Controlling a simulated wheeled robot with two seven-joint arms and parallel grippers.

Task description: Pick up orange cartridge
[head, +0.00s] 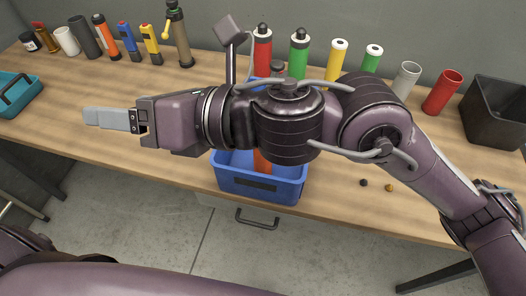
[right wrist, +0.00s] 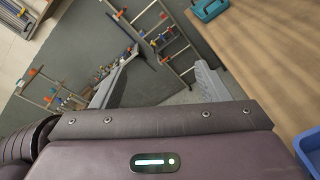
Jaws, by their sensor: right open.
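An orange cartridge with a dark top (head: 105,37) stands in the row at the back left of the table, between a dark grey tube and a blue tool. Another orange cylinder (head: 262,163) shows in the blue bin, partly hidden behind my right arm. My right gripper (head: 104,118) is over the left part of the table, pointing left, empty and apart from both. In the right wrist view its two fingers (right wrist: 163,84) are spread, with floor and a distant rack beyond them. My left gripper does not show.
The blue bin (head: 258,187) is at the table's front edge. A teal carrier (head: 17,95) sits at the far left, a black bin (head: 496,112) at the right. Several coloured tubes line the back. Two small bits lie front right. The left-middle tabletop is clear.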

